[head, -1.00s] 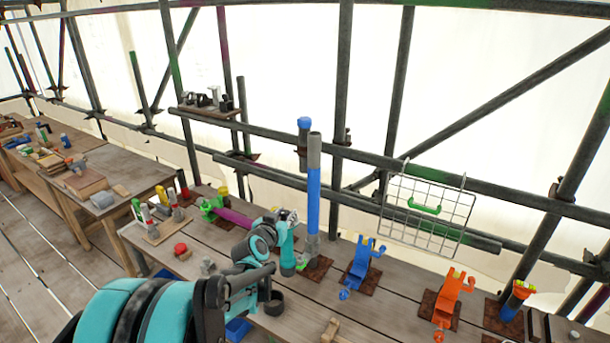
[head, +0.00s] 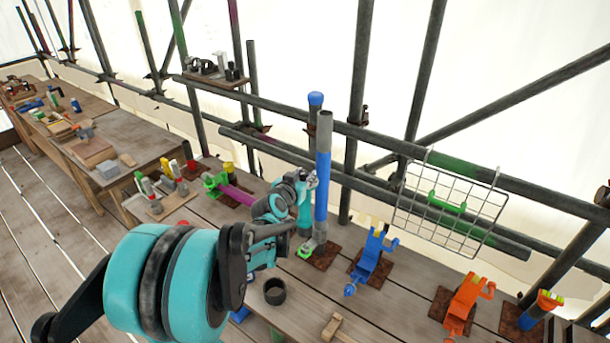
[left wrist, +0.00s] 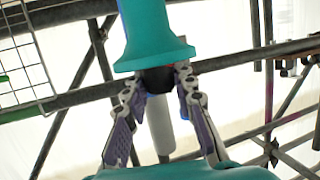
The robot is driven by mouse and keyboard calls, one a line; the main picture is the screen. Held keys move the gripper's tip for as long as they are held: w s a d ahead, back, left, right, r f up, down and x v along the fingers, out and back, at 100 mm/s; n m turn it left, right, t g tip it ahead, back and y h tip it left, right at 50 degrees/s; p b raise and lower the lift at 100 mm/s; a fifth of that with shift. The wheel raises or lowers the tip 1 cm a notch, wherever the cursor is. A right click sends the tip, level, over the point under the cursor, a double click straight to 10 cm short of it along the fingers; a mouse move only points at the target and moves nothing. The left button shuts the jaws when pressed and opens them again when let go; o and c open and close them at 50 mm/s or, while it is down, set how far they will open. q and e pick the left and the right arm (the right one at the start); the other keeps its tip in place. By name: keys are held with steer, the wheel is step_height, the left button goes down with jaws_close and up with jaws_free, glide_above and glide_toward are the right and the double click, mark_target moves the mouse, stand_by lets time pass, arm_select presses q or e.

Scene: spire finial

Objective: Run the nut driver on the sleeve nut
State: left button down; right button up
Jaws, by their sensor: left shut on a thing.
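My left gripper (head: 306,183) is shut on a teal tool, the nut driver (head: 304,214), which hangs upright just left of the blue and grey pole (head: 322,185). In the left wrist view the fingers (left wrist: 160,78) close around the driver's black neck, with its flared teal body (left wrist: 152,30) above. The pole stands in a grey foot with a green part (head: 304,252) at its base. The driver's lower end is above that green part; I cannot tell whether they touch. The sleeve nut cannot be made out surely. My right gripper is out of view.
A blue clamp stand (head: 371,258) and an orange one (head: 466,300) stand to the right on the bench. A black cup (head: 274,291) and a wooden block (head: 331,326) are in front. A wire basket (head: 450,205) hangs on the rail behind.

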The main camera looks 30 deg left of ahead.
mark_target(303, 206)
arm_select(q)
step_height(303, 206, down, 11)
steer(key=b, duration=1)
steer(key=shift+s+d+f+b, duration=0.1)
steer(key=shift+s+f+b, duration=0.05)
steer(key=shift+b, duration=0.15)
